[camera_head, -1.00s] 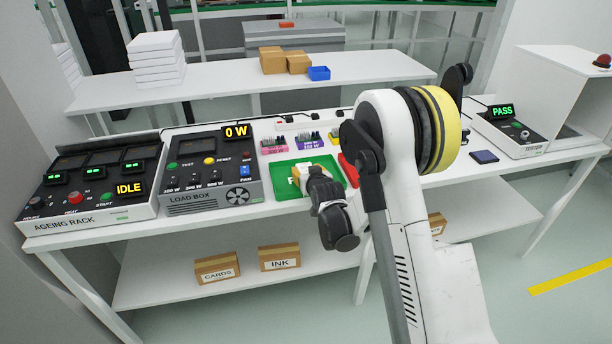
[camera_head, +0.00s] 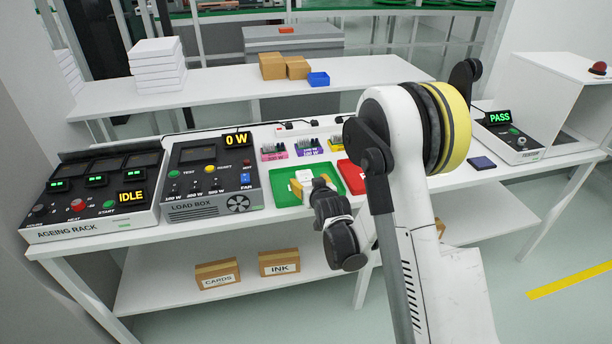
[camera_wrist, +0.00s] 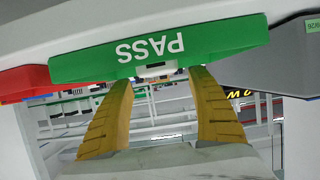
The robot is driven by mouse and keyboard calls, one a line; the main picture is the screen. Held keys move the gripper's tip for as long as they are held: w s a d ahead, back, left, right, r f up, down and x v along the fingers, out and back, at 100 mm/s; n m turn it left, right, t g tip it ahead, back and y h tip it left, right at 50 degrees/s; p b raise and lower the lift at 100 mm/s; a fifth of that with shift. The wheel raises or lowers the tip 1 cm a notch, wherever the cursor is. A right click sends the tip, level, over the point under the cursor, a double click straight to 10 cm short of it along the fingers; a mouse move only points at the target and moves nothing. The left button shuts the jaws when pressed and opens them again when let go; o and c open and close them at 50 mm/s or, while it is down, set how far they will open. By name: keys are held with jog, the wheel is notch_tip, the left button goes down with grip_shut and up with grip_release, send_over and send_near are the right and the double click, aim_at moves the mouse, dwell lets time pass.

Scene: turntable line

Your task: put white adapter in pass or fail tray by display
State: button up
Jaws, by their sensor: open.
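The green PASS tray (camera_head: 283,200) lies on the bench, and its lettered wall fills the top of the wrist view (camera_wrist: 100,62), upside down. A white adapter (camera_wrist: 156,71) with dark openings shows at the tray's rim, between the fingertips; it also shows in the head view (camera_head: 304,176) over the tray. My gripper (camera_head: 304,187) is open around it, with yellow fingers in the wrist view (camera_wrist: 160,82). Contact with the tray floor is hidden. The red tray (camera_head: 352,177) lies right of the green one, partly behind my arm. The display (camera_head: 499,117) at right reads PASS.
The load box (camera_head: 210,180) stands close left of the green tray, with the ageing rack (camera_head: 95,195) beyond it. Pink and purple holders (camera_head: 305,148) stand behind the trays. A dark blue pad (camera_head: 482,163) lies to the right, near the tester.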

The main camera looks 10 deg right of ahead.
jog(key=b+v, duration=0.1)
jog(key=v, duration=0.6)
jog(key=s+r+g, duration=0.4)
jog(key=s+r, duration=0.7)
jog(key=s, duration=0.3)
jog(key=s+r+g, duration=0.1)
jog(key=s+g, duration=0.1)
jog(key=s, duration=1.5)
jog(key=shift+s+g, duration=0.15)
jog(key=shift+g, duration=0.15)
jog(key=shift+r, duration=0.1)
